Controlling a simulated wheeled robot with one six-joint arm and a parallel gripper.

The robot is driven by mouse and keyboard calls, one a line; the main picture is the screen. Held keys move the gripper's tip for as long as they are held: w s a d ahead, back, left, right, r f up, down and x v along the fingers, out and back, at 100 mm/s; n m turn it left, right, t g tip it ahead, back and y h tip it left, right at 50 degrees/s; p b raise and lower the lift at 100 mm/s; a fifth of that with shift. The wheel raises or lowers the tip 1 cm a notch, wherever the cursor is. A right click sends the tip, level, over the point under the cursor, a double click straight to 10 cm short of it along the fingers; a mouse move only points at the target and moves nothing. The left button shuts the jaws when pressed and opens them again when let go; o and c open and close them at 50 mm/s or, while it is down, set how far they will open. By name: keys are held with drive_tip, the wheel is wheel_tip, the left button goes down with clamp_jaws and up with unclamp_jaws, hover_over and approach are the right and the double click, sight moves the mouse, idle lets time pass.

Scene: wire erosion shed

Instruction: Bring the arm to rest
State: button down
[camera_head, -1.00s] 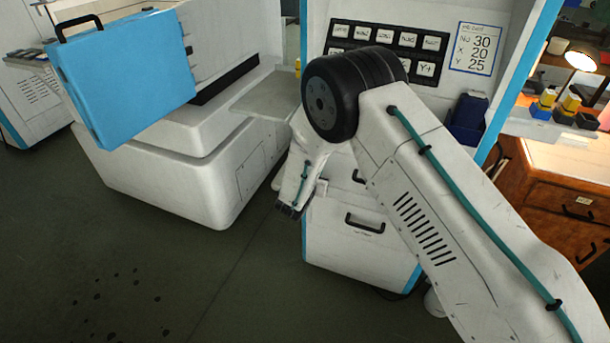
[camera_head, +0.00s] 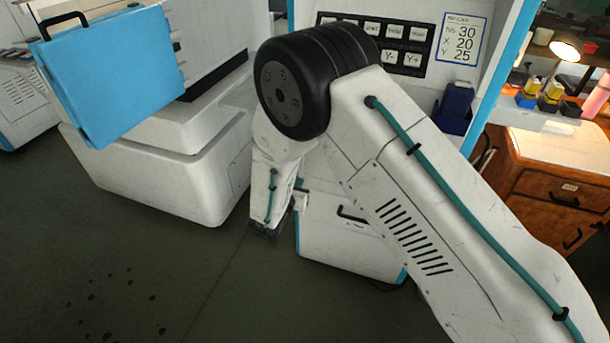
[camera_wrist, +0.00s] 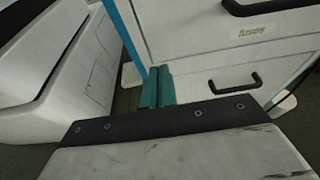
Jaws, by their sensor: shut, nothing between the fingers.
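My arm reaches in from the lower right of the head view and bends at a large black joint. Its forearm hangs down from there. My gripper (camera_head: 270,230) is at its lower end, dark and small, in front of the gap between the white machine (camera_head: 170,185) and the control cabinet (camera_head: 345,245). In the wrist view the two teal fingers (camera_wrist: 158,87) lie side by side, shut and empty. They point toward the cabinet's lower edge and drawers, and nothing shows between them.
The blue machine door (camera_head: 115,80) stands open at upper left. Cabinet drawers with black handles (camera_wrist: 240,83) are close beyond the gripper; one is labelled "fuses". A wooden bench (camera_head: 550,180) with a lit lamp (camera_head: 566,50) stands at right.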

drive_tip(key=shift+v, duration=1.7)
drive_tip(key=s+d+r+m+g+h, duration=0.3)
drive_tip(key=s+d+r+m+g, duration=0.45)
drive_tip(key=d, duration=0.45)
drive_tip(key=s+d+r+m+g+h, duration=0.3)
drive_tip(key=s+d+r+m+g, duration=0.3)
drive_tip(key=d+r+m, duration=0.4)
drive_tip(key=s+d+r+m+y, duration=0.5)
drive_tip(key=s+r+m, duration=0.2)
drive_tip(key=s, duration=0.4)
drive_tip(key=s+d+r+m+t+y, duration=0.1)
drive_tip(key=s+d+r+m+y, duration=0.4)
drive_tip(key=s+r+m, duration=0.3)
drive_tip(key=shift+s+d+r, duration=0.4)
drive_tip(key=shift+s, duration=0.95)
